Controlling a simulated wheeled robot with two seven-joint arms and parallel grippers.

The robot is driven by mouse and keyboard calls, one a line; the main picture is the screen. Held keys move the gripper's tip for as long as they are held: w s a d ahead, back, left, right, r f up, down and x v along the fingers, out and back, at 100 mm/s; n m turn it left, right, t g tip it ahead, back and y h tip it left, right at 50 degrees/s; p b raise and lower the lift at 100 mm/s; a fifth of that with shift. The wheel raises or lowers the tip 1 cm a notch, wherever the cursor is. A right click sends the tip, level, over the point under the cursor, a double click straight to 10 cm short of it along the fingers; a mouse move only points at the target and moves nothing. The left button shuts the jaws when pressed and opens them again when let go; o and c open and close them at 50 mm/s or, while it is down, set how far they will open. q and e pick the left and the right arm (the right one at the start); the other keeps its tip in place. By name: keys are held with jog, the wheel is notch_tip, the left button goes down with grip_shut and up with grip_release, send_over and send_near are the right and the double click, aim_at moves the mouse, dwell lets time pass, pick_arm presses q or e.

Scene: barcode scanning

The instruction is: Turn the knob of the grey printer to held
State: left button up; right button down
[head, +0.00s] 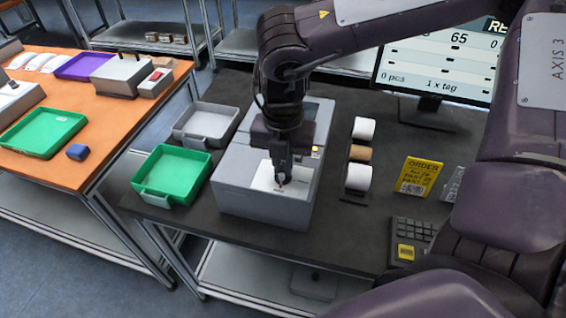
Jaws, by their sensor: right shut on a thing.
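The grey printer (236,188) stands on the dark table in the middle of the view. My right gripper (281,178) points down over the printer's front part, at a white panel (263,178) with a small red mark. The gripper is shut on the printer's knob, which is mostly hidden between the fingers, so its setting cannot be read. A small yellow light (316,152) shows on the printer's right side. My left gripper is not in view.
A green tray (148,190) and a grey tray (238,116) stand left of the printer. Label rolls (358,178), a yellow order card (417,177), a keyboard (411,232) and a monitor (436,95) are to the right. An orange table (82,168) is at the left.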

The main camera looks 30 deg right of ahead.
jog(key=n+b, duration=0.2)
jog(key=n, duration=0.1)
jog(key=shift+f+n+b, duration=0.15)
jog(key=shift+n+b, duration=0.25)
jog(key=n+b, duration=0.2)
jog(key=n, duration=0.2)
jog(key=shift+n, duration=0.3)
jog(key=n, duration=0.4)
jog(key=shift+b, duration=0.4)
jog(key=shift+r+n, duration=0.2)
jog(key=shift+n, duration=2.3)
jog(key=c, duration=1.5)
grip_release()
